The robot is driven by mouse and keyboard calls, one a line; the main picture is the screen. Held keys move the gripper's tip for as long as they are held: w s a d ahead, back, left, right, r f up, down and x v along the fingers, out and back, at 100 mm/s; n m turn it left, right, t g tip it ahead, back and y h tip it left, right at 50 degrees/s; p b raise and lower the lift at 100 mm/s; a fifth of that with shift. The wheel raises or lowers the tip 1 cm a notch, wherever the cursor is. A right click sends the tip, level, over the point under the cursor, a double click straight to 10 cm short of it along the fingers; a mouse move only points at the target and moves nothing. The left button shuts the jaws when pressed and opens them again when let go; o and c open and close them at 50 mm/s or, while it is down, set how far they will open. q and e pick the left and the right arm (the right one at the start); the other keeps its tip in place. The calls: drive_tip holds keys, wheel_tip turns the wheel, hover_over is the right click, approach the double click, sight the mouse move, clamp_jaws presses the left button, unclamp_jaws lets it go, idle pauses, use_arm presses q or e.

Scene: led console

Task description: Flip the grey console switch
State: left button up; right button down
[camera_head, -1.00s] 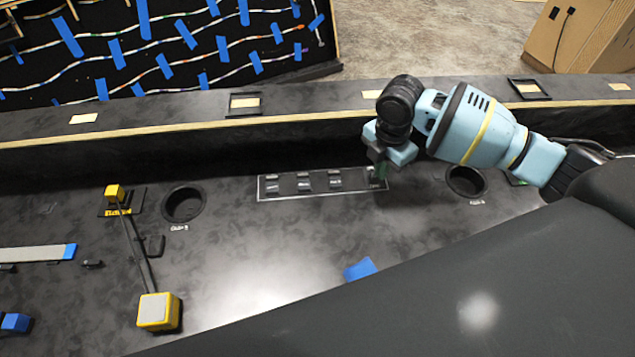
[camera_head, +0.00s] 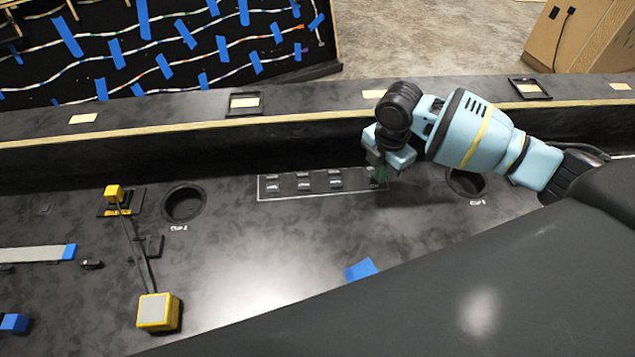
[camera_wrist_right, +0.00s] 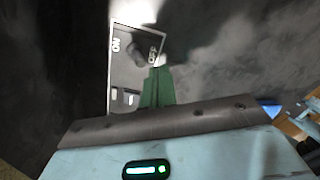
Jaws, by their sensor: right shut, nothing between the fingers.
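The switch panel (camera_head: 317,194) is a dark strip with a pale outline on the console, holding a row of small dark switches (camera_head: 304,184). Its right end lies beside my right gripper (camera_head: 378,174), which points down there with shut, empty fingers. In the right wrist view the green fingers (camera_wrist_right: 157,88) reach over the near edge of the panel (camera_wrist_right: 125,70), close to a small label and a dark round shape. I cannot tell whether the fingertips touch a switch, nor which one is grey. My left gripper is out of view.
Round holes lie left (camera_head: 184,204) and right (camera_head: 466,182) of the panel. A yellow box (camera_head: 158,311) with a cable stands at front left. A raised ledge (camera_head: 200,133) runs behind the panel. Console surface before the panel is mostly clear.

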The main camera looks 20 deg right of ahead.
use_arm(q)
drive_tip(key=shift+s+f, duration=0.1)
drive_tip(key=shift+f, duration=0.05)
use_arm(e)
drive_tip(key=shift+f, duration=0.85)
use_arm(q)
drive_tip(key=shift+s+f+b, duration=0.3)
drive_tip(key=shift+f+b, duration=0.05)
use_arm(e)
drive_tip(key=shift+w+d, duration=0.2)
drive_tip(key=shift+w, duration=0.5)
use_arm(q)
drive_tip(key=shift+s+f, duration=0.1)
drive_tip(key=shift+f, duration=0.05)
use_arm(e)
drive_tip(key=shift+w, duration=0.4)
drive_tip(key=shift+r, duration=0.15)
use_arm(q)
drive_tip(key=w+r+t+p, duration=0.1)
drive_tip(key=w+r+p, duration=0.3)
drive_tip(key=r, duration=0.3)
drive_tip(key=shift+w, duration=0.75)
use_arm(e)
wheel_tip(320, 180, up, 7)
drive_tip(key=shift+s, duration=0.4)
drive_tip(key=shift+s+f, duration=0.1)
drive_tip(key=shift+f, duration=0.1)
